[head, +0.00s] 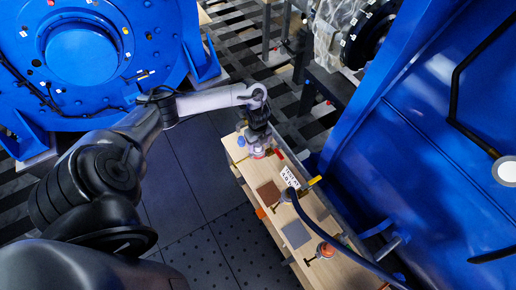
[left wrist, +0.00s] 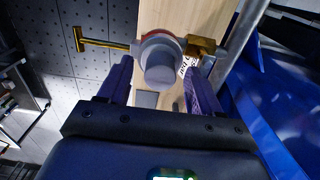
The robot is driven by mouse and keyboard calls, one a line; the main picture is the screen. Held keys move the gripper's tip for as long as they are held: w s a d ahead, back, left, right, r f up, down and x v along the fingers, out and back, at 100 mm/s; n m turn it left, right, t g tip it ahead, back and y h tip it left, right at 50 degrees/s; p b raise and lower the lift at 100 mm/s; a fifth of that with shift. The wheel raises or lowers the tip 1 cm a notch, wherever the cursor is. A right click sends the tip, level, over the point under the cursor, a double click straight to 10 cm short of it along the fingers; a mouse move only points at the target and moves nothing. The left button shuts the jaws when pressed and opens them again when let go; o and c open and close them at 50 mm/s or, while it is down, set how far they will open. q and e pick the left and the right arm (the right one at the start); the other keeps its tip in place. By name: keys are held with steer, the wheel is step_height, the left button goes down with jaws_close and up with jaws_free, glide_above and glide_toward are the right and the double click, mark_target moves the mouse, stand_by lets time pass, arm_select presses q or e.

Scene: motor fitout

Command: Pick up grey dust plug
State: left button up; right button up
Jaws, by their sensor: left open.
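The grey dust plug (left wrist: 160,68) is a round grey cylinder with a wider flange, and red shows behind it. It shows in the left wrist view between the fingers of my left gripper (left wrist: 158,76). The fingers are open, one on each side, and I cannot tell whether they touch it. In the head view my left gripper (head: 260,148) is over the far end of the wooden bench (head: 338,272), where the plug cannot be made out. My right gripper is not in view.
In the left wrist view a brass T-shaped bar (left wrist: 100,44) and a brass block (left wrist: 200,46) flank the plug. On the bench are a brown square (head: 268,193), a grey square (head: 296,234) and a white label card (head: 289,177). A blue wall (head: 430,150) stands to the right.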

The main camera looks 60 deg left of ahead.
arm_select(q)
steer(key=shift+f, duration=0.45)
steer(key=c, duration=1.1)
steer(key=shift+r, duration=0.15)
